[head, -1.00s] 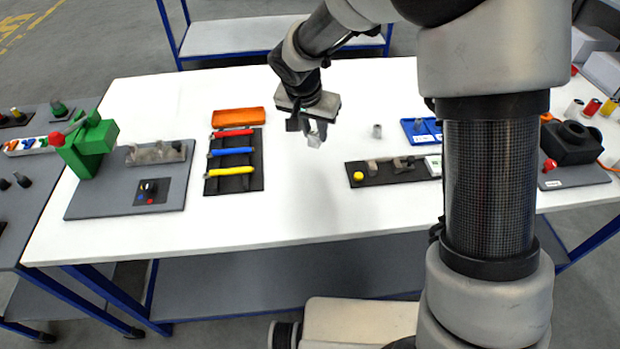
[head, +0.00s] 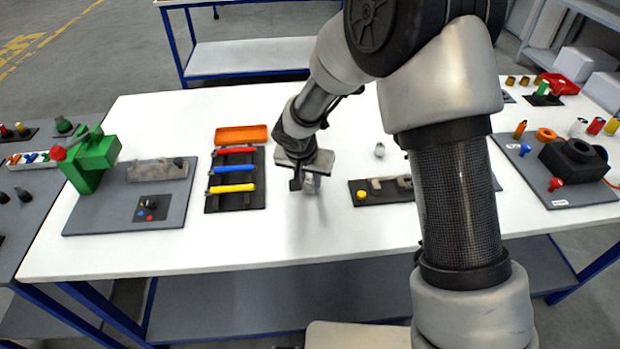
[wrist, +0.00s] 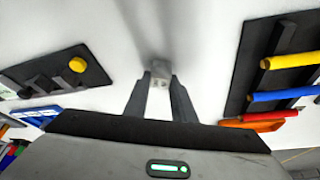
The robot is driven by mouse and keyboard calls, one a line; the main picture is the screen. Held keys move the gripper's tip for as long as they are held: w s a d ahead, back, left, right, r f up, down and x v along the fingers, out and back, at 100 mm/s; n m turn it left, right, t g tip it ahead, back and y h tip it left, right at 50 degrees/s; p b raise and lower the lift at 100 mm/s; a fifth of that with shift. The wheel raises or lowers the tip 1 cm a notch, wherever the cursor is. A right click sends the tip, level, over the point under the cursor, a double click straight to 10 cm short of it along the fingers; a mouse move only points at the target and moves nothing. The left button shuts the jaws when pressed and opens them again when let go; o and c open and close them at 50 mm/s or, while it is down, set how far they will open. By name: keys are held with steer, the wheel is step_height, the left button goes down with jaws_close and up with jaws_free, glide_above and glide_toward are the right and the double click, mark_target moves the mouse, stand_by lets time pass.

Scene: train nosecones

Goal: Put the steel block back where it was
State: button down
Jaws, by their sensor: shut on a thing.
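My gripper (head: 309,185) is over the white table, between the rack of coloured handles and the black fixture strip. In the wrist view my gripper (wrist: 160,85) is shut on a small light-grey steel block (wrist: 160,72). The block also shows in the head view (head: 311,182), partly hidden by the fingers. A faint shadow lies on the table by it; I cannot tell the exact gap. The black fixture strip (head: 380,197), with grey metal pieces and a yellow button, lies to the gripper's right; my arm hides its right end.
The black rack (head: 236,203) with red, blue and yellow handles is on the left, an orange tray (head: 241,135) behind it. A small metal piece (head: 379,150) stands behind the strip. A grey board (head: 90,215) with a green vise is further left. The white table front (head: 290,245) is clear.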

steer(key=shift+f, duration=0.1)
steer(key=c, duration=1.5)
jaws_free()
